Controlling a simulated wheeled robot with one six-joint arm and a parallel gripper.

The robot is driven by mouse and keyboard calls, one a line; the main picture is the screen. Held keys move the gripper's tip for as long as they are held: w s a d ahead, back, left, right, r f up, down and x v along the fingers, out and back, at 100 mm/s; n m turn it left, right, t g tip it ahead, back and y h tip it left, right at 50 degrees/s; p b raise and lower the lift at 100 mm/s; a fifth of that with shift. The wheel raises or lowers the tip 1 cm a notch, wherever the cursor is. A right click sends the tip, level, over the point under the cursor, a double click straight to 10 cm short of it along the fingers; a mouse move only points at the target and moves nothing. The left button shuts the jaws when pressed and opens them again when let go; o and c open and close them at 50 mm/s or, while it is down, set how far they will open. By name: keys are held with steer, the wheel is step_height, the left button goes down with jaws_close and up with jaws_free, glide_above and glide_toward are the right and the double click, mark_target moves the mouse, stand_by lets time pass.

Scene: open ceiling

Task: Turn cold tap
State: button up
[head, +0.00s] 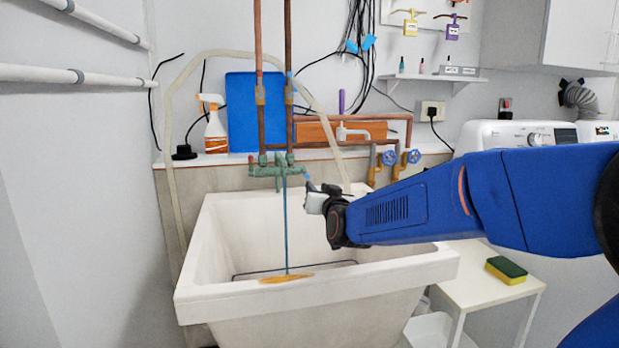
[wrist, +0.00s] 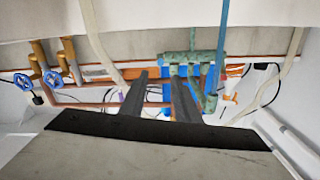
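The green, weathered tap fitting (head: 277,172) is on the wall above the white sink; it also shows in the wrist view (wrist: 190,70). A red-marked handle (head: 251,159) is at its left. A small blue-marked piece (head: 308,177) is at its right, likely the cold handle. A thin blue vertical line (head: 286,225) runs from the fitting down into the sink. My gripper (head: 314,196) is just right of and below the blue-marked piece; contact cannot be told. In the wrist view its two dark fingers (wrist: 161,78) stand apart with nothing visible between them.
The sink (head: 215,292) lies below my arm. Copper pipes (head: 288,60) rise behind the tap. A spray bottle (head: 214,125) and blue board (head: 250,110) stand behind. A pale hose (head: 168,150) hangs left.

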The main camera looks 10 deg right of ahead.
mark_target(308, 177)
steer(key=w, duration=1.3)
steer(key=shift+w+a, duration=0.1)
steer(key=shift+a, duration=0.05)
jaws_close()
